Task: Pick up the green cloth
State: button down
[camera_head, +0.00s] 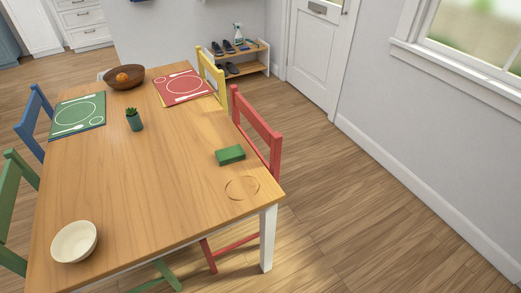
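A small green block-shaped item (230,155), which looks like the folded green cloth, lies flat on the wooden table (165,175) near its right edge, beside the red chair. Nothing rests on it and nothing covers it. My gripper is not in view, so its position and state do not show.
A faint round outline (242,188) lies near the table's right corner. A cream bowl (74,242), small potted plant (134,120), green placemat (78,115), red placemat (183,87) and brown bowl (125,79) are on the table. A red chair (257,128) stands at the right edge. Floor further right is clear.

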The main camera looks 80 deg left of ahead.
aim_at(233, 154)
jog(key=u, duration=3.15)
jog(key=z, duration=0.45)
jog(key=i+j+z, duration=0.4)
jog(key=j, duration=0.25)
jog(key=i+j+z, duration=0.2)
jog(key=j+z, duration=0.2)
jog(key=j, duration=0.25)
jog(key=i+j, duration=0.1)
jog(key=j, duration=0.55)
jog(key=i+j, duration=0.15)
jog(key=j, duration=0.15)
